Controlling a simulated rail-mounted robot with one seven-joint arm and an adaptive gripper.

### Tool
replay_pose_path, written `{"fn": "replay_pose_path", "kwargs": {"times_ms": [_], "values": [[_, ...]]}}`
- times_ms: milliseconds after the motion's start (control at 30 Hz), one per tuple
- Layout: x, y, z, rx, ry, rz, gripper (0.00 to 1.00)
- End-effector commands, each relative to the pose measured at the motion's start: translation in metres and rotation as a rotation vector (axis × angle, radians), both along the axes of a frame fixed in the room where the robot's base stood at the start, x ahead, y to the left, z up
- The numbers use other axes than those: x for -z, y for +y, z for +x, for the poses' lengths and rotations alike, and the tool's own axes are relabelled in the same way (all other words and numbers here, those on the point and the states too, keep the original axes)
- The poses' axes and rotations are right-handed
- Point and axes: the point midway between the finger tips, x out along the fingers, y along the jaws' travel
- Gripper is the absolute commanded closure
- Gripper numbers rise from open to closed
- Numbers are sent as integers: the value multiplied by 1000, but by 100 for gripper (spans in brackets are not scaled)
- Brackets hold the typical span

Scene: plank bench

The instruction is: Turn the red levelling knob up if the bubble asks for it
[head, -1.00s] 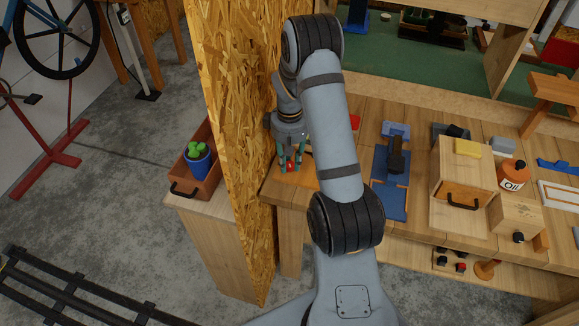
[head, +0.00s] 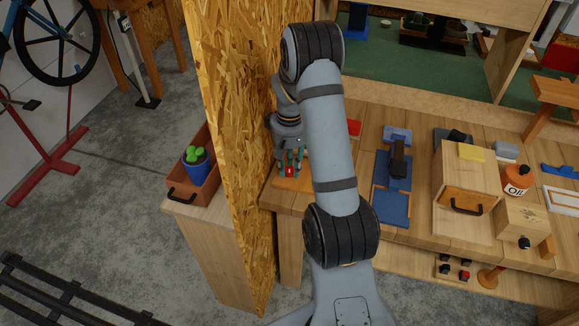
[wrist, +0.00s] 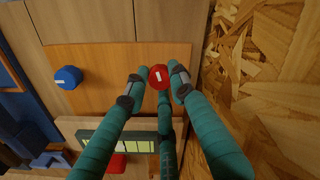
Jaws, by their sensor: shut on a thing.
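The red levelling knob (wrist: 158,77) shows in the wrist view at the right part of an orange-brown wooden board (wrist: 110,58). My gripper (wrist: 160,80) has teal fingers with grey tips; they are shut on the red knob from its sides. A white mark lies on the knob's top. In the head view my gripper (head: 290,162) is down at the board by the partition, with a bit of the red knob (head: 290,171) between the fingers.
A blue knob (wrist: 68,77) with a white mark sits on the board's left. A chipboard partition (wrist: 265,80) rises close on the right of my gripper. Blue items (head: 390,190), a wooden drawer box (head: 452,210) and an orange oil bottle (head: 516,179) stand further right on the bench.

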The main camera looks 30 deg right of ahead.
Motion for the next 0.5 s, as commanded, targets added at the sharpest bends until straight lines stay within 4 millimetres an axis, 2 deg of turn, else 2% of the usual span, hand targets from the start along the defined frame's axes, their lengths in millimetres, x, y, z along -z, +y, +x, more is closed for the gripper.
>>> {"fn": "replay_pose_path", "kwargs": {"times_ms": [33, 67, 367, 500], "values": [[1, 0, -2, 1, 5, 1, 100], [1, 0, -2, 1, 5, 2, 74], [0, 0, -1, -1, 2, 1, 57], [0, 0, 0, -1, 1, 0, 57]]}}
